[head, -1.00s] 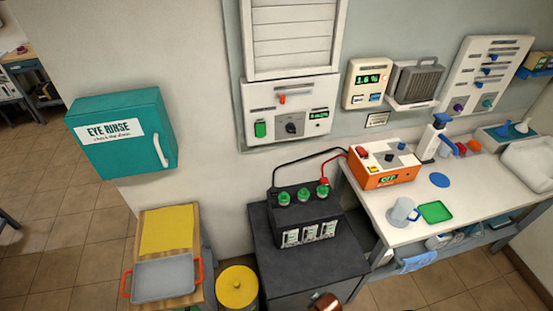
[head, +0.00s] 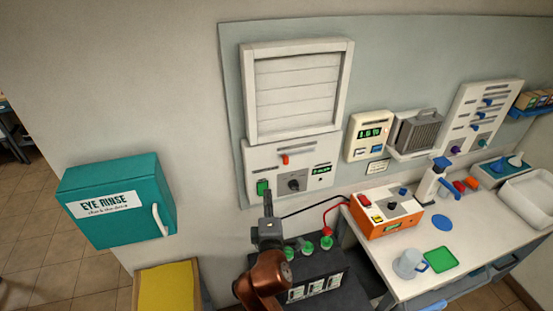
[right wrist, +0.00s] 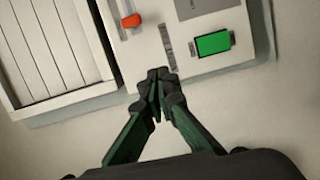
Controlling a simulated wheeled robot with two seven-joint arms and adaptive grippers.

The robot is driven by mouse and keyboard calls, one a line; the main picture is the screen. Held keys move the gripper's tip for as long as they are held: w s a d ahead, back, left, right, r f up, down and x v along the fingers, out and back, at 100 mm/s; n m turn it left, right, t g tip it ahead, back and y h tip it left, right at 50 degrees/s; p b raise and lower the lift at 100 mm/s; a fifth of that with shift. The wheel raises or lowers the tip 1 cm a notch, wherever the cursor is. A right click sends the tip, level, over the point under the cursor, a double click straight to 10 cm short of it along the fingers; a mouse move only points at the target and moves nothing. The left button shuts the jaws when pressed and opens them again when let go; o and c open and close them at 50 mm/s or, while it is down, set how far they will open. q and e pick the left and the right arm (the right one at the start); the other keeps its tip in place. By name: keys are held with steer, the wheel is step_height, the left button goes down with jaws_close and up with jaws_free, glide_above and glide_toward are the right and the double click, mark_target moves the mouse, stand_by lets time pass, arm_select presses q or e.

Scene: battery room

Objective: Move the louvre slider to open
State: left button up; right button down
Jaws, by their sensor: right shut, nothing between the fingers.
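The louvre slider is a small orange-red knob (head: 285,159) on the white control panel (head: 318,154), just below the louvre (head: 297,92). The louvre's slats look closed and flat. In the right wrist view the orange knob (right wrist: 131,20) is at the top, with the slats (right wrist: 50,55) to its left. My right gripper (head: 266,196) is in front of the panel's lower left, below the knob and near the green button. In the right wrist view its fingertips (right wrist: 157,76) are shut, empty and apart from the knob. My left gripper is not in view.
A green button (head: 263,187) and a dark dial (head: 295,184) are on the same panel. Below stands a dark battery (head: 318,278) with green caps and cables. A teal eye rinse box (head: 120,200) hangs to the left. A bench with an orange charger (head: 386,211) is at right.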

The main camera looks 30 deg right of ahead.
mark_target(285, 159)
steer(key=shift+h, duration=0.3)
steer(key=w+d+r, duration=0.1)
steer(key=w, duration=0.2)
steer(key=w+d+r+p, duration=0.1)
steer(key=w+d, duration=0.1)
steer(key=w, duration=0.1)
steer(key=w+d+p, duration=0.1)
steer(key=w+d, duration=0.1)
steer(key=shift+w+r, duration=0.4)
steer(key=d, duration=0.1)
steer(key=s+d+p, duration=0.1)
steer(key=d, duration=0.1)
steer(key=shift+s+d, duration=0.1)
steer(key=shift+d, duration=0.25)
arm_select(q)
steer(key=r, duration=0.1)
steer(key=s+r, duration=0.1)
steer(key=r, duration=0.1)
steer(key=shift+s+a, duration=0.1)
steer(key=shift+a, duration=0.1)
arm_select(e)
steer(key=shift+f, duration=0.15)
